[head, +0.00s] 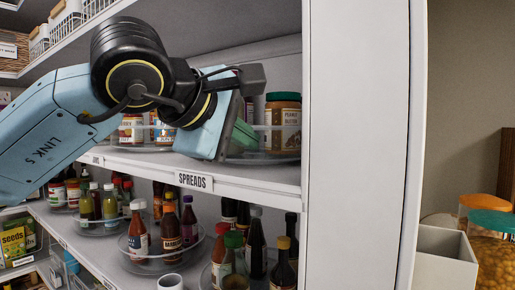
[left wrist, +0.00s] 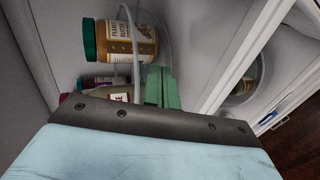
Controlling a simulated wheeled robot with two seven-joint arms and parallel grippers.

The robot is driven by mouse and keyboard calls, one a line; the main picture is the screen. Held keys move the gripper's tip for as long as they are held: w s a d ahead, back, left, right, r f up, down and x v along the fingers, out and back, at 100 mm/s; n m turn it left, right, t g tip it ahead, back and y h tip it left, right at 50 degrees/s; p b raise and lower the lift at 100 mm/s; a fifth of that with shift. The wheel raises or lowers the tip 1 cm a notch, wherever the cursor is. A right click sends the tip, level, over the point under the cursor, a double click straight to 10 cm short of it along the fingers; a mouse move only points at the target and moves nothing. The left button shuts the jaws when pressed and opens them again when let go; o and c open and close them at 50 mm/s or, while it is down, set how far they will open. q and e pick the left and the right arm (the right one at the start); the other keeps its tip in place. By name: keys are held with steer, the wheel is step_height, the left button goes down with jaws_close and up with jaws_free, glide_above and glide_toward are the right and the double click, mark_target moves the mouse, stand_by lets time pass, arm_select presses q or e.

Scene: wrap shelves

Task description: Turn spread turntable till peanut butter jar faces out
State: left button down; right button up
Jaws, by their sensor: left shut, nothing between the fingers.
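The peanut butter jar (head: 283,122), with a dark green lid and a tan label, stands on the clear spread turntable (head: 272,158) on the shelf marked SPREADS. Its label faces partly toward the head view. The jar also shows in the left wrist view (left wrist: 130,40), beside the turntable's clear rim (left wrist: 137,62). My left gripper (head: 238,140) is over the SPREADS shelf, to the left of the jar. Its green fingers (left wrist: 161,88) are shut and empty, close to the rim; I cannot tell if they touch it. My arm hides part of the turntable. My right gripper is out of view.
A white upright panel (head: 358,140) closes the shelf on the right. Other jars (head: 132,128) stand to the left on the same shelf. Sauce bottles (head: 138,230) crowd the turntables below. Baskets (head: 65,18) sit above. A pale bin (head: 445,258) stands at the right.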

arm_select(q)
steer(key=shift+w, duration=0.8)
steer(key=shift+a, duration=0.1)
steer(key=shift+a, duration=1.05)
steer(key=shift+w, duration=0.1)
steer(key=shift+w+a, duration=0.25)
steer(key=shift+a, duration=0.25)
steer(key=shift+w+a, duration=0.2)
steer(key=shift+a, duration=0.3)
